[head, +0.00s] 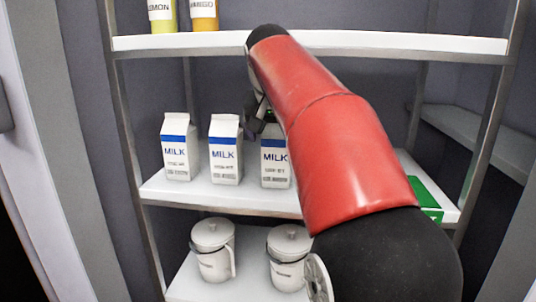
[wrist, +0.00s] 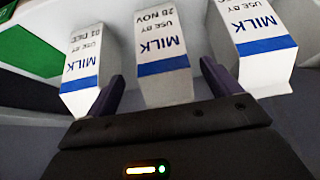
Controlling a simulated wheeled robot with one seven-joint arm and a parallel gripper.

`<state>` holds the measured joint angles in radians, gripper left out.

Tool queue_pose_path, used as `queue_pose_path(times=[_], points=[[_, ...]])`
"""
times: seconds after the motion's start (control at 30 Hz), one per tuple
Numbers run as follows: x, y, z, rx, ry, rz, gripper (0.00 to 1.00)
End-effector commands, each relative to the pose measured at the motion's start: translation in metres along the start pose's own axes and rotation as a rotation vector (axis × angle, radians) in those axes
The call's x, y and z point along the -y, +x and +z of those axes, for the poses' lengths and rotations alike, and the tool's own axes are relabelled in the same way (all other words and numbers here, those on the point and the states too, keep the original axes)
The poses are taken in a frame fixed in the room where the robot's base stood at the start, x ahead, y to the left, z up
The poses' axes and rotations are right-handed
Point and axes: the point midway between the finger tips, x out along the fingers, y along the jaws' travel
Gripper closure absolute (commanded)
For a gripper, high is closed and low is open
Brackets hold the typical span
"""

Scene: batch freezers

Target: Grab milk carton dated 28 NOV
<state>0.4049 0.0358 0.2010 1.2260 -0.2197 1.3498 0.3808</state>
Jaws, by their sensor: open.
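Three white milk cartons with blue bands show upside down in the wrist view. The middle carton (wrist: 165,60) reads USE BY 28 NOV. The left carton (wrist: 86,65) reads 01 DEC; the right carton's (wrist: 258,45) date is cut off. My gripper (wrist: 163,85) is open and empty, its fingers framing the 28 NOV carton from in front, with no clear contact. In the head view, cartons stand upright on the middle shelf at left (head: 179,150), middle (head: 225,152) and right (head: 274,160). Their dates are too small to read, and my arm partly hides the right one.
The middle shelf (head: 225,203) also holds a green box (head: 425,200) at right. The upper shelf (head: 310,42) carries two bottles (head: 162,14). Lidded white containers (head: 212,250) stand on the lower shelf. Metal posts (head: 130,130) flank the shelves.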

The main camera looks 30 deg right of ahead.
Motion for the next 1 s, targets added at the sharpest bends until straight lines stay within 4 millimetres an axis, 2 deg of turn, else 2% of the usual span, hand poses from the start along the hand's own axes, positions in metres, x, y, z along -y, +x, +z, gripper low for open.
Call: queue_pose_path(times=[0.43, 0.77, 1.0], points=[[0.004, 0.060, 0.002, 0.002, -0.002, -0.001, 0.11], [0.005, 0.066, 0.001, 0.000, -0.002, -0.002, 0.11], [0.005, 0.066, 0.001, 0.000, -0.002, -0.002, 0.42]])
